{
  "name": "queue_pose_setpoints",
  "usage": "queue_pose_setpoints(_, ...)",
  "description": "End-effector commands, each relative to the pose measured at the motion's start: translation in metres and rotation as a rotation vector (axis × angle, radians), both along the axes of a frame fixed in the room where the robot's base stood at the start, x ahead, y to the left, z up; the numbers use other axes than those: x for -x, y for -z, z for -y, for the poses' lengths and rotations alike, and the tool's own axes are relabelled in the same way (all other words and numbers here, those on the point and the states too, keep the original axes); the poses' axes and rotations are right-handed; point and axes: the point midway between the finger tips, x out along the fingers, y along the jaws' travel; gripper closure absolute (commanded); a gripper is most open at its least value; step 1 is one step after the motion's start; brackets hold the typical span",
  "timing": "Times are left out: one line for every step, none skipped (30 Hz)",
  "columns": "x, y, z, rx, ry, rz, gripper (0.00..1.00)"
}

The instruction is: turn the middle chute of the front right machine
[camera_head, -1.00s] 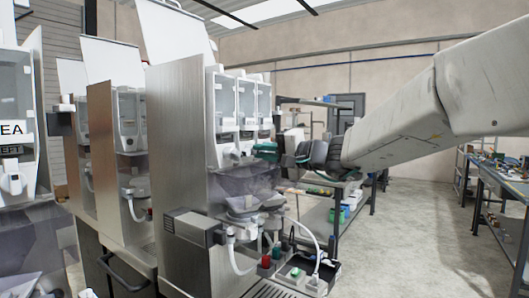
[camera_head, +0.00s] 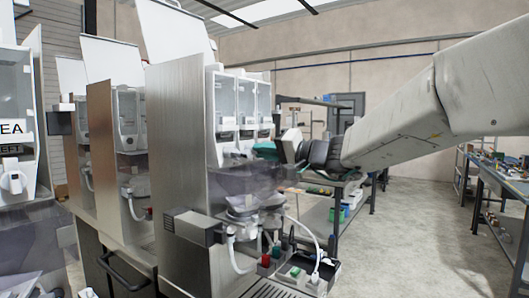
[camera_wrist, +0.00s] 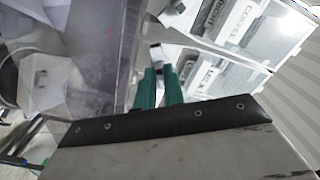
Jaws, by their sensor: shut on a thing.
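The front right machine (camera_head: 182,125) has a brushed steel side panel and several clear canisters (camera_head: 246,97) in a row at its front. My gripper (camera_head: 264,150) reaches in from the right, just below the canisters. In the wrist view, the green fingers of my gripper (camera_wrist: 160,76) are close together, shut on a small whitish piece that I take to be the middle chute (camera_wrist: 156,53). In the head view, the fingers and nearby parts hide the chute.
Below the gripper are a clear funnel part (camera_head: 243,203), white hoses and a tray with small coloured items (camera_head: 296,272). Other machines stand at left (camera_head: 113,150). A workbench (camera_head: 500,185) is at right, with open floor between.

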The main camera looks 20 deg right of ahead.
Motion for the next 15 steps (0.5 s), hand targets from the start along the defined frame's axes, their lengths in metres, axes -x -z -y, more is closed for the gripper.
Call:
queue_pose_setpoints(0.0,0.0009,0.0,0.0,0.0,-0.002,1.0)
queue_pose_setpoints(0.0,0.0009,0.0,0.0,0.0,-0.002,0.84)
queue_pose_setpoints(0.0,0.0009,0.0,0.0,0.0,-0.002,0.73)
queue_pose_setpoints(0.0,0.0008,0.0,0.0,0.0,-0.002,0.67)
queue_pose_setpoints(0.0,0.0008,0.0,0.0,0.0,-0.002,0.67)
queue_pose_setpoints(0.0,0.0007,0.0,0.0,0.0,-0.002,0.67)
queue_pose_setpoints(0.0,0.0007,0.0,0.0,0.0,-0.002,0.67)
queue_pose_setpoints(0.0,0.0006,0.0,0.0,0.001,-0.001,0.67)
queue_pose_setpoints(0.0,0.0006,0.0,0.0,0.001,-0.001,0.67)
queue_pose_setpoints(0.0,0.0004,0.0,0.0,0.001,-0.001,0.67)
queue_pose_setpoints(0.0001,0.0004,0.0001,0.0,0.001,-0.001,0.67)
queue_pose_setpoints(0.0005,0.0003,0.0005,0.0,0.001,-0.001,0.67)
queue_pose_setpoints(0.0013,0.0002,0.0012,0.0,0.001,-0.001,0.67)
queue_pose_setpoints(0.0028,0.0001,0.0026,-0.001,0.001,-0.001,0.67)
queue_pose_setpoints(0.0057,0.0,0.0051,0.0,0.003,-0.001,0.67)
